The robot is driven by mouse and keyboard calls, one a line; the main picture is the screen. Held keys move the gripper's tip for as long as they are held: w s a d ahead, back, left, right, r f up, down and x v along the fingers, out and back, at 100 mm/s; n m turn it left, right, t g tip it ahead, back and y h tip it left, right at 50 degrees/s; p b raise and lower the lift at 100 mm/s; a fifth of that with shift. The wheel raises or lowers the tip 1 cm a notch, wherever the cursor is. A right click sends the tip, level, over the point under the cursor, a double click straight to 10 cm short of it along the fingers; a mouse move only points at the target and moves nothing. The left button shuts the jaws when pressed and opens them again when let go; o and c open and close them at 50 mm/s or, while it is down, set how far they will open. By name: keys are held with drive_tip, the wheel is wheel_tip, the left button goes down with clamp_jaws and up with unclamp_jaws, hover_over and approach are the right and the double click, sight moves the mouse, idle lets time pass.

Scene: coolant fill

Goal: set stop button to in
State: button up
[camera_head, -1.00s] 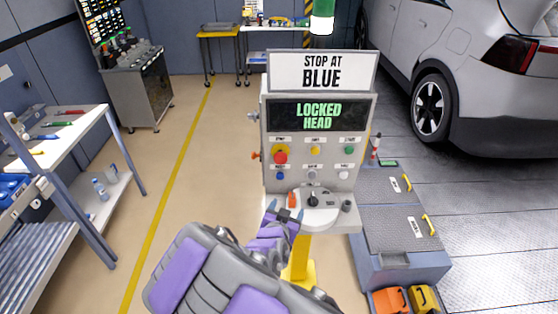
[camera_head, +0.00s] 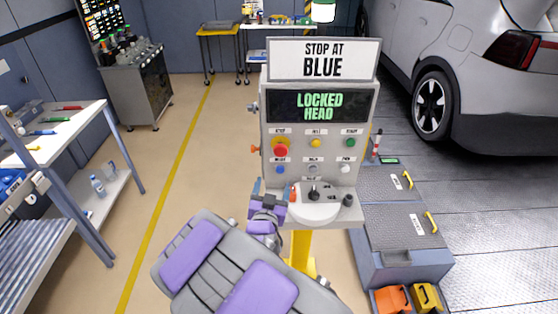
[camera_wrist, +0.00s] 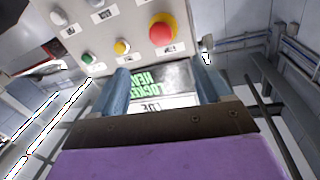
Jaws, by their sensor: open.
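The stop button (camera_head: 281,146) is a red mushroom knob on a yellow base, at the upper left of the grey console's button panel. It also shows in the wrist view (camera_wrist: 163,30), top centre, where the panel appears upside down. It stands out from the panel; I cannot tell how far it is pressed. My gripper (camera_head: 269,188) is open and empty, below and slightly left of the stop button, near the console's lower ledge. In the wrist view my gripper's two fingers (camera_wrist: 162,82) are spread below the button, apart from it.
The console (camera_head: 368,135) has a "STOP AT BLUE" sign (camera_head: 322,60) and a "LOCKED HEAD" display (camera_head: 319,106). Yellow, green, blue and white buttons surround the stop button. The floor left of the console is clear.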

sight(280, 153)
drive_tip(key=w, duration=0.5)
drive_tip(key=w+d+b, duration=0.1)
drive_tip(key=w, duration=0.4)
drive_tip(key=w+d, duration=0.1)
drive_tip(key=w, duration=0.4)
drive_tip(key=shift+d+r+b, duration=0.1)
drive_tip(key=shift+d+b, duration=0.05)
drive_tip(key=shift+b, duration=0.25)
